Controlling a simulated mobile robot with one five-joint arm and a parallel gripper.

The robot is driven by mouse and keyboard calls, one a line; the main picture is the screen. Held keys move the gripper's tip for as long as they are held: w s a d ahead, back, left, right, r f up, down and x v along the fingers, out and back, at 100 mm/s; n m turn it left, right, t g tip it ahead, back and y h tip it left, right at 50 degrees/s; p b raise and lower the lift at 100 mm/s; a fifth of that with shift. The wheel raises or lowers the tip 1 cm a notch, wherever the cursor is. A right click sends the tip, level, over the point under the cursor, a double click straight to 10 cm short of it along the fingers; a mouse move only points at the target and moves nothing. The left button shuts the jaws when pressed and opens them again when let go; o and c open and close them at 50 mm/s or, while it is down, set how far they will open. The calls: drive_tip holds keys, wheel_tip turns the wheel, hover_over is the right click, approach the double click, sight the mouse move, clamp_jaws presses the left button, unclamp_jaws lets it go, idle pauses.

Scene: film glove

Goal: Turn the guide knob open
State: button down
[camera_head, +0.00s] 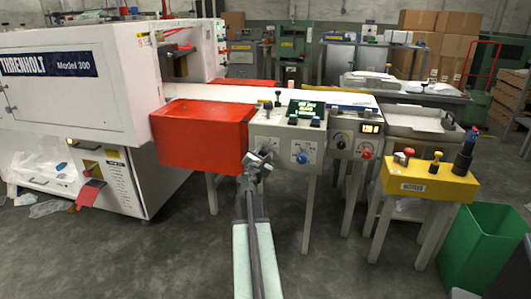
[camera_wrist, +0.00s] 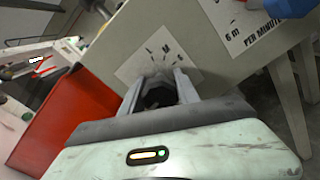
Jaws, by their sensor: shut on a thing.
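My gripper (camera_head: 257,158) reaches the left part of the pale grey control box (camera_head: 270,136). In the wrist view my gripper (camera_wrist: 161,82) has its two fingers on either side of a dark knob, taken as the guide knob (camera_wrist: 160,94), and is shut on it. The knob sits on a white dial plate (camera_wrist: 135,66) with letters that look like I, M and S. In the head view my gripper hides the knob, and its pointer direction cannot be made out.
A blue knob (camera_head: 302,157) on its own dial is right of my gripper, and it also shows in the wrist view (camera_wrist: 292,6). A red box (camera_head: 205,132) stands close on the left. A yellow button box (camera_head: 430,180) and green bin (camera_head: 478,245) are at right.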

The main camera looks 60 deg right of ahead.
sight(262, 155)
drive_tip(key=shift+w+a+n, duration=0.1)
drive_tip(key=shift+w+n, duration=0.15)
drive_tip(key=shift+n, duration=0.05)
drive_tip(key=c, duration=1)
unclamp_jaws()
drive_tip(key=shift+o, duration=0.5)
drive_tip(key=shift+s, duration=0.1)
drive_tip(key=v, duration=0.8)
